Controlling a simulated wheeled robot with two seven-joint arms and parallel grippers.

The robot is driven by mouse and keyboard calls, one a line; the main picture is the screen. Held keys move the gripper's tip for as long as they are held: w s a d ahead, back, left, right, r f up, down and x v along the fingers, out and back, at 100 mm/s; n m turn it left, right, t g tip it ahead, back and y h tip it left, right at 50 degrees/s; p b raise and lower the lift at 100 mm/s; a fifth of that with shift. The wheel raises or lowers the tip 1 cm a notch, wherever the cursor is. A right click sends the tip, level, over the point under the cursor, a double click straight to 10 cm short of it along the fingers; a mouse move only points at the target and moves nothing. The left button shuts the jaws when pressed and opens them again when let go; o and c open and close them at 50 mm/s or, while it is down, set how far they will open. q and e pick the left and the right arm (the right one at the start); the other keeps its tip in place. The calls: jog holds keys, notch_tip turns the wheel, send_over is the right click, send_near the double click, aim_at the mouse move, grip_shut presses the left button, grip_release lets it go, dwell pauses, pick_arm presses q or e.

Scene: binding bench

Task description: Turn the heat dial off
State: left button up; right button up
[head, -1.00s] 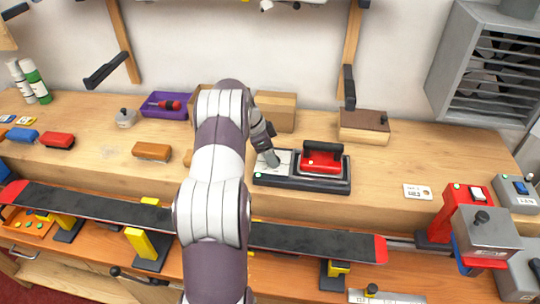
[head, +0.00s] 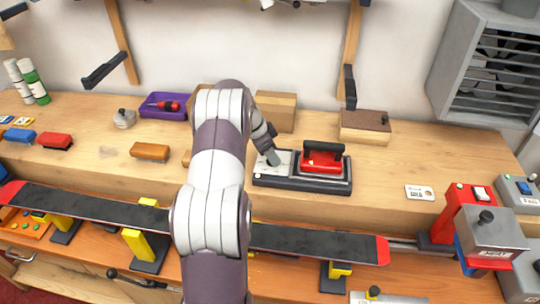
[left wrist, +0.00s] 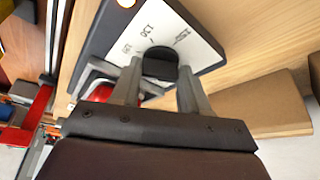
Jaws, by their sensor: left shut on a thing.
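The heat dial (left wrist: 160,63) is a black knob on the white marked panel (left wrist: 135,30) of a dark iron stand. In the left wrist view it sits between the two fingers of my left gripper (left wrist: 159,72), which is shut on it. In the head view the stand (head: 300,184) lies on the bench, with a red iron (head: 322,160) at its right end. My left gripper (head: 273,158) reaches down to its left end and hides the dial there. The numbers on the panel are tilted, and the dial's exact setting is hard to read. My right gripper is not in view.
A cardboard box (head: 275,112) stands behind the stand, and a dark-topped wooden block (head: 364,127) behind it to the right. A ski or board (head: 310,243) lies clamped in front. The bench right of the stand is mostly clear, with a small white card (head: 419,193).

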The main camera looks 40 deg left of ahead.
pick_arm(q)
jog(key=n+y+b, duration=0.1)
jog(key=n, duration=0.1)
jog(key=shift+d+n+t, duration=0.1)
jog(key=shift+n+t, duration=0.2)
jog(key=shift+n, duration=0.1)
jog(key=n, duration=0.1)
jog(key=n+y, duration=0.1)
jog(key=shift+d+r+n, duration=0.15)
jog(key=shift+r+n, duration=0.05)
jog(key=shift+n, duration=0.1)
jog(key=n+y+p, duration=0.1)
jog(key=n, duration=0.2)
jog(key=shift+d+r+p, duration=0.1)
jog(key=shift+r+p, duration=0.05)
jog(key=shift+p, duration=0.25)
jog(key=shift+w+n+y+p, duration=0.1)
jog(key=shift+n+y+p, duration=0.2)
jog(key=shift+n+p, duration=0.45)
jog(key=o, duration=1.1)
jog(key=shift+f, duration=0.2)
jog(key=shift+c, duration=0.2)
